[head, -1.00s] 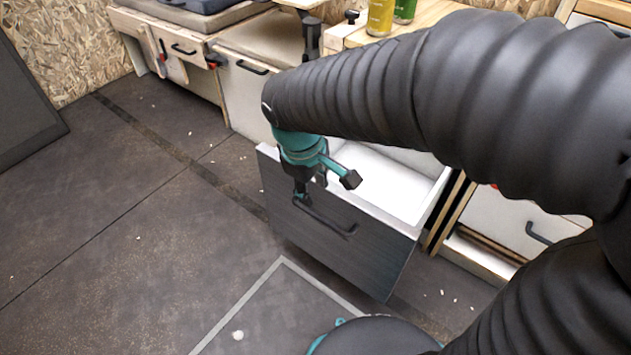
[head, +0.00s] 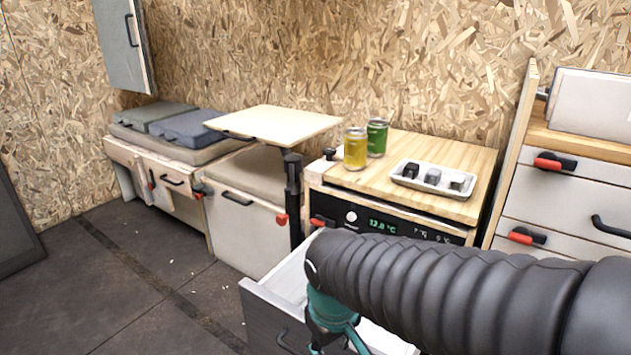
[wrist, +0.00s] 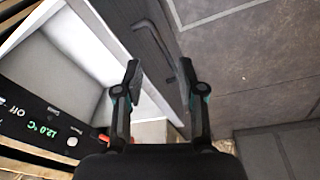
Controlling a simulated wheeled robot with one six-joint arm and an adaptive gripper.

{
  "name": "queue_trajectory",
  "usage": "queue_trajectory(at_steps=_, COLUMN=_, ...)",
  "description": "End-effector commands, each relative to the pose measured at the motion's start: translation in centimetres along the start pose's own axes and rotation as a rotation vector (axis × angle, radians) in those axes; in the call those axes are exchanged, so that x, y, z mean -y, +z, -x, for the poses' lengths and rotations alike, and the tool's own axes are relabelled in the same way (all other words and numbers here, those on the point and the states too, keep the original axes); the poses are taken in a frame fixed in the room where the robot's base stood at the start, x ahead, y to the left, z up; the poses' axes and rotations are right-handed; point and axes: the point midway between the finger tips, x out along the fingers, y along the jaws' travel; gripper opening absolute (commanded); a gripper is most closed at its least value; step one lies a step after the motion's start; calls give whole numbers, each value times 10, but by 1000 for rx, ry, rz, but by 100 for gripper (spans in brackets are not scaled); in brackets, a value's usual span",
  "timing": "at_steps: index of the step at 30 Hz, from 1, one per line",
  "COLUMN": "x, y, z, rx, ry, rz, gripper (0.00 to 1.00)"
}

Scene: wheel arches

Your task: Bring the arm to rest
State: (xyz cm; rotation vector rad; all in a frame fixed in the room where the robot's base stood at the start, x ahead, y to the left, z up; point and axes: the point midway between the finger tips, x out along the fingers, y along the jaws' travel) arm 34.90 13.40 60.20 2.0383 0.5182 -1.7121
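My gripper (wrist: 160,78) shows in the wrist view with its two black fingers spread apart and nothing between them. The dark front of a pulled-out drawer (wrist: 118,22) and its handle (wrist: 152,40) lie just beyond the fingertips; I cannot tell whether they touch. The drawer's white inside (wrist: 62,62) looks empty where visible. In the head view, my grey ribbed arm reaches in from the right, over the open drawer (head: 268,318). My teal wrist (head: 330,312) hangs at the drawer front, and the fingers are hidden below the picture.
A counter (head: 455,205) above the drawer holds a yellow can (head: 355,150), a green can (head: 377,138) and a white tray (head: 432,180) with small dark items. A raised tabletop (head: 275,122) stands left. White drawers (head: 560,205) stand right. The floor (head: 110,290) at left is clear.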

Motion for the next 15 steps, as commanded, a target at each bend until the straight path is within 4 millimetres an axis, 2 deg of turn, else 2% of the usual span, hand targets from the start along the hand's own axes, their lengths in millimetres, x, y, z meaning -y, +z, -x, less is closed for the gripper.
queue_trajectory(at_steps=3, x=-22, y=25, z=21, rx=-68, ry=-2, rz=-148, gripper=39)
queue_trajectory(at_steps=9, x=-53, y=66, z=50, rx=-184, ry=17, rz=-365, gripper=39)
queue_trajectory(at_steps=15, x=-78, y=97, z=77, rx=-282, ry=74, rz=-511, gripper=39)
